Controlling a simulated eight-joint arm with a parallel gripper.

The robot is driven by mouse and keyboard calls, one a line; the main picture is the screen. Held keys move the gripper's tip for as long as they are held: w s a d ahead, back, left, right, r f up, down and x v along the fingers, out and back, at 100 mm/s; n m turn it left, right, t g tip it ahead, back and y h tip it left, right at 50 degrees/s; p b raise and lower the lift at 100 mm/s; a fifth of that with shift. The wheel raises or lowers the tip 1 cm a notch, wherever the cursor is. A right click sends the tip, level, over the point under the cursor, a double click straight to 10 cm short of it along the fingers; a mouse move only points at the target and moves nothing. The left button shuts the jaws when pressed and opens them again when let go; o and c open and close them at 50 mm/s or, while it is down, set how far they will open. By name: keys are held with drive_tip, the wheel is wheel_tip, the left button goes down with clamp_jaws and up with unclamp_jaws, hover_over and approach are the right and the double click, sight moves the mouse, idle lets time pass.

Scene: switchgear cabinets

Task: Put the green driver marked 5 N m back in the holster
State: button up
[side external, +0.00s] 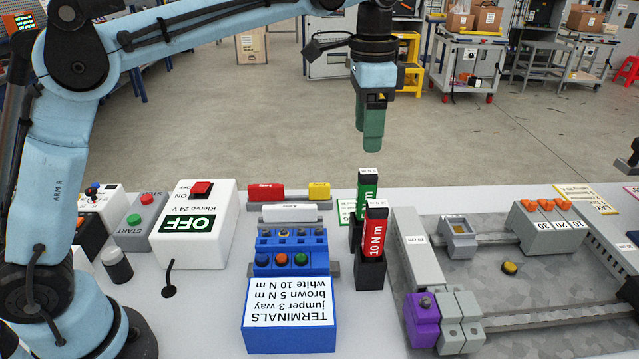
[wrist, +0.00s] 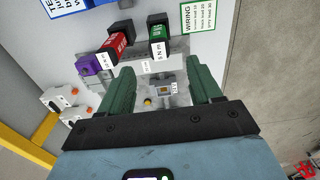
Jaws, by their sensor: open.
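The green driver marked 5 N m (side external: 367,197) has a black top and stands upright in a black holster (side external: 356,236), just behind the red 10 N m driver (side external: 375,238) in its own black holster (side external: 370,273). My gripper (side external: 371,146), with green fingers, hangs in the air above the green driver, apart from it. In the wrist view my gripper (wrist: 163,76) has its fingers spread with nothing between them. The green driver (wrist: 157,36) shows there beyond the fingertips, beside the red driver (wrist: 117,43). The lower part of the green driver's holster is partly hidden by the red driver.
A blue terminals box (side external: 290,315) and terminal blocks stand left of the drivers. A grey tray (side external: 408,270) with rails and a purple block (side external: 421,318) lies close on the right. A white OFF switch box (side external: 195,222) is further left. The air around my gripper is clear.

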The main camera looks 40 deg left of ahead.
drive_tip(key=s+a+f+n+t, duration=0.3)
drive_tip(key=s+a+f+n, duration=0.1)
drive_tip(key=s, duration=0.5)
drive_tip(key=s+a+f+n+t, duration=0.4)
drive_tip(key=s+a+f, duration=0.2)
drive_tip(key=s+a, duration=0.1)
drive_tip(key=shift+s+n, duration=0.3)
drive_tip(key=shift+s, duration=0.55)
